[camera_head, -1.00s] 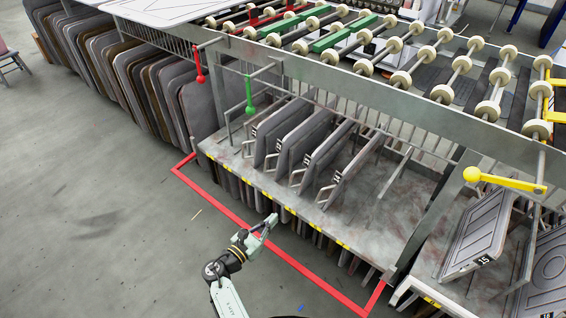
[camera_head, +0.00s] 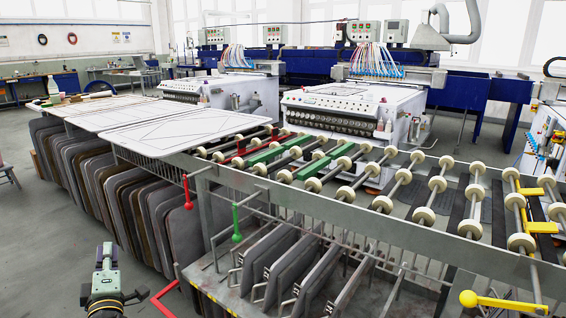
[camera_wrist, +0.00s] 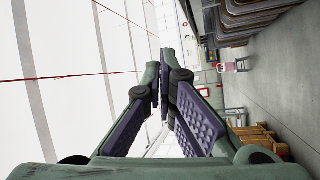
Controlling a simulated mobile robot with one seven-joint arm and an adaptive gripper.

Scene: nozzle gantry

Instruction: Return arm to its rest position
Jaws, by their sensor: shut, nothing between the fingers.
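My gripper (camera_head: 107,256) is at the lower left of the head view, raised above the grey floor and apart from the rack. In the wrist view my gripper (camera_wrist: 164,98) shows its two green fingers with dark ridged pads brought together at the tips, with nothing between them. The wrist view is turned on its side and looks across the hall, away from the rack's slots. Most of my arm is below the picture.
The rack with rollers (camera_head: 405,175) fills the middle and right, with grey panels (camera_head: 285,265) in slots. A red handle (camera_head: 187,190), a green handle (camera_head: 236,222) and a yellow handle (camera_head: 500,302) stick out.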

